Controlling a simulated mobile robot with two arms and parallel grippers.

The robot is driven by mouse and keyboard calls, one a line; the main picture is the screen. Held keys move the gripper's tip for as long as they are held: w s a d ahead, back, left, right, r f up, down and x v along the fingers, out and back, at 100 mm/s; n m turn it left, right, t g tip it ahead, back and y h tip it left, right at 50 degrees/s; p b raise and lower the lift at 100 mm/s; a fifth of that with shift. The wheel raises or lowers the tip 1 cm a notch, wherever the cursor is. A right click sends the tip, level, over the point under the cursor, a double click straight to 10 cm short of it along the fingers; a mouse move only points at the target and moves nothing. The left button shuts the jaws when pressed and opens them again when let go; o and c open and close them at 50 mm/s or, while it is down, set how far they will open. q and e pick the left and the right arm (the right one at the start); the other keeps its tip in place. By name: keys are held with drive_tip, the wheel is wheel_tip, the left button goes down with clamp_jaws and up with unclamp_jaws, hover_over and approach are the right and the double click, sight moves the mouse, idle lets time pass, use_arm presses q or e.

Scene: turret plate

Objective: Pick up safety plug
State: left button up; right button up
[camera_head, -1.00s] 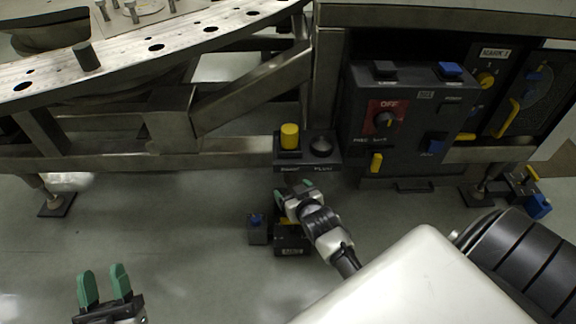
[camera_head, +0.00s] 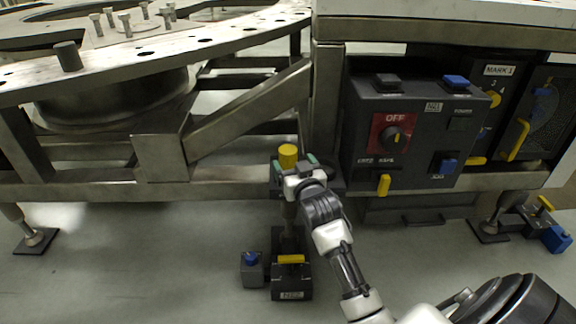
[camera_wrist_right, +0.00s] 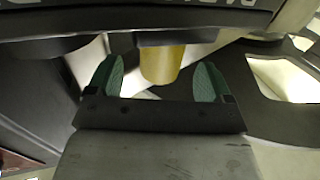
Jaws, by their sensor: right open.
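The safety plug appears to be the yellow cylinder (camera_head: 288,157) standing on a small dark box under the turret frame. My right gripper (camera_head: 294,163) is open right at it and hides most of the box. In the right wrist view the yellow cylinder (camera_wrist_right: 163,64) shows between the two green fingers of my right gripper (camera_wrist_right: 158,80), nearer the left one, with a gap on both sides. Its upper part is cut off by a dark edge there. My left gripper is not in view.
A dark control box (camera_head: 412,135) with a red OFF switch stands close right of the gripper. A metal frame beam (camera_head: 215,185) runs behind. On the floor are a small grey box with a blue knob (camera_head: 251,262) and a black box with a yellow bar (camera_head: 291,282).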

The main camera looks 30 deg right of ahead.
sight(291, 162)
drive_tip(key=b+x, duration=0.1)
drive_tip(key=x, duration=0.3)
drive_tip(key=shift+f+b, duration=0.1)
drive_tip(key=shift+b, duration=0.2)
drive_tip(key=c, duration=1.1)
